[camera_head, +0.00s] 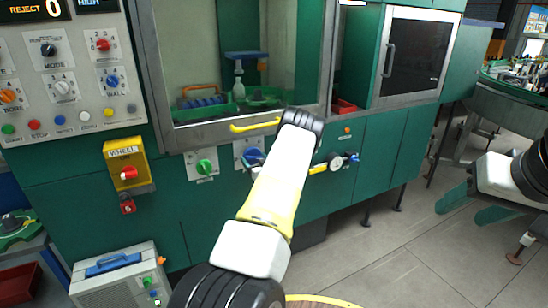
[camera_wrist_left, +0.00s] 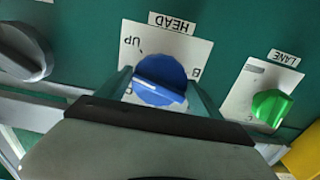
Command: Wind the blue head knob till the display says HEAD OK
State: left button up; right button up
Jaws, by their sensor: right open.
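The blue head knob (camera_wrist_left: 160,80) sits on a white plate marked HEAD (camera_wrist_left: 172,23), with UP printed beside it, all upside down in the left wrist view. My left gripper (camera_wrist_left: 160,92) has one teal finger at each side of the knob, close against it. My right gripper (camera_head: 460,205) is open and empty at the right, away from the machine.
The green lane knob (camera_head: 204,167) is left of the head knob in the head view. A yellow WHEEL box (camera_head: 126,165) stands out from the panel.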

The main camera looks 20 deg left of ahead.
pick_arm(q)
jog(key=shift+c, duration=0.8)
jog(key=shift+n, duration=0.4)
jog(key=n, duration=0.2)
jog(key=shift+n, duration=0.4)
jog(key=n, duration=0.4)
jog(key=shift+d+n, duration=0.15)
jog(key=shift+n, duration=0.25)
jog(key=shift+w, duration=0.1)
jog(key=o, duration=1.4)
